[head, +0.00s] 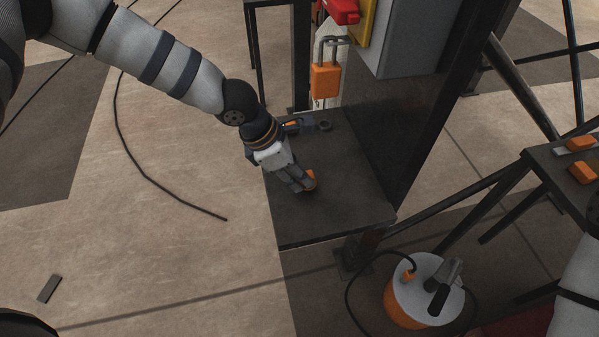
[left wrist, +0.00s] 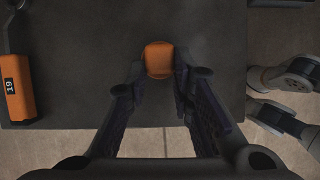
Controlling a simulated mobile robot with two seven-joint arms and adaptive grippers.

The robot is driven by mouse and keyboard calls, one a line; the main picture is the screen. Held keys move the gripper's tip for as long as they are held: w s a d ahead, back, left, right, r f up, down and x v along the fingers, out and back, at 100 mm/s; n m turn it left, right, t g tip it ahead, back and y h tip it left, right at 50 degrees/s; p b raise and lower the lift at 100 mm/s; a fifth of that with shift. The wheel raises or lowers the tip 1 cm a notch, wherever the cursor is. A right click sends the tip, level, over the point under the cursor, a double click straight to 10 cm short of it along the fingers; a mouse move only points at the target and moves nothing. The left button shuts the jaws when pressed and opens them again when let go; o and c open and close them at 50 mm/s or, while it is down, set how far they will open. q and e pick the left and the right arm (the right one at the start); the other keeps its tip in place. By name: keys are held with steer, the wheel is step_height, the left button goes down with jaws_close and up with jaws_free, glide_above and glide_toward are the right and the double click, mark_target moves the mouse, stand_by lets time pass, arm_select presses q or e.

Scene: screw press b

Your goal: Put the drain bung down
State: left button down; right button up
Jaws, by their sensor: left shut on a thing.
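The drain bung, a small orange piece (head: 310,180), is at the tips of my left gripper (head: 303,182), over the left part of a dark tabletop (head: 345,208). The left wrist view shows the orange bung (left wrist: 158,58) between the two dark fingers of my left gripper (left wrist: 159,76), which is shut on it. The bung is on or just above the dark top; I cannot tell if it touches. Its underside is hidden. My right arm shows at the right edge of the head view, but its gripper is out of view.
An orange padlock (head: 325,80) hangs behind the table. An orange block marked 19 (left wrist: 18,92) shows at the left of the wrist view. The tabletop's front right part is bare. An orange-and-white drum (head: 402,306) stands on the floor.

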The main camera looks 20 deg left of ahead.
arm_select(q)
steer(key=shift+f, duration=0.15)
steer(key=shift+f, duration=0.15)
steer(key=c, duration=1.4)
jaws_free()
